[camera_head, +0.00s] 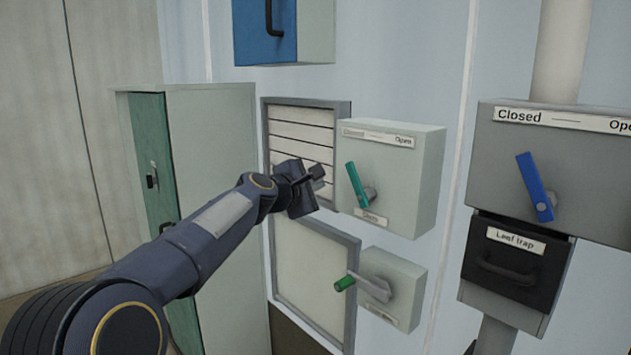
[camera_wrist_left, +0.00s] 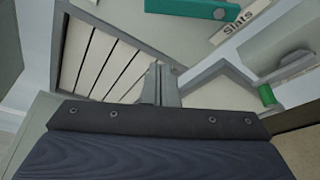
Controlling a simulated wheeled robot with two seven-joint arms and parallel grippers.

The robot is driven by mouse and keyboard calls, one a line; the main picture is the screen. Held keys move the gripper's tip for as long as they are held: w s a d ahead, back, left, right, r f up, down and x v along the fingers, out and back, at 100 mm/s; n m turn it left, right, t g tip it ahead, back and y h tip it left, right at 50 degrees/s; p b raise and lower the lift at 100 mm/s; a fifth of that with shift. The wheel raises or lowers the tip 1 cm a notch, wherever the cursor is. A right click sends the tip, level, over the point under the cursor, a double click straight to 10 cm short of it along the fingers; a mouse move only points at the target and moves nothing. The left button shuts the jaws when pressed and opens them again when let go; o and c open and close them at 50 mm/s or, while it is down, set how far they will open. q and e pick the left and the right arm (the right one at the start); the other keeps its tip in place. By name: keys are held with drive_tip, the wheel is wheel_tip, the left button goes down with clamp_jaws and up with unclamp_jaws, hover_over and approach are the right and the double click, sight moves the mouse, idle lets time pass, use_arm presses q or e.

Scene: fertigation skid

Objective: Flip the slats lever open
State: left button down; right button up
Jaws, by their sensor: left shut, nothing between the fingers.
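The slats lever (camera_head: 357,185) is a teal bar on a pale grey box (camera_head: 418,190). It leans up and to the left, towards the "Closed" end of the scale. The "Slats" label (camera_head: 371,217) sits below it. In the left wrist view the teal lever (camera_wrist_left: 195,8) shows at the top edge, partly cut off, beside its label (camera_wrist_left: 238,22). My left gripper (camera_head: 316,178) is shut and empty, in front of the slatted panel (camera_head: 300,116), left of the lever and apart from it. It also shows in the left wrist view (camera_wrist_left: 158,72). My right gripper is not in view.
A lower box has a green-tipped lever (camera_head: 345,283). A blue lever (camera_head: 536,187) on a grey box and a black "Leaf trap" drawer (camera_head: 512,265) stand to the right. A cabinet with a teal door (camera_head: 152,150) stands left; a blue-fronted box (camera_head: 264,45) hangs above.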

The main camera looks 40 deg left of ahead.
use_arm(q)
drive_tip(key=w+d+p, duration=0.2)
drive_tip(key=w+p, duration=0.2)
drive_tip(key=w, duration=0.2)
drive_tip(key=shift+r, duration=0.45)
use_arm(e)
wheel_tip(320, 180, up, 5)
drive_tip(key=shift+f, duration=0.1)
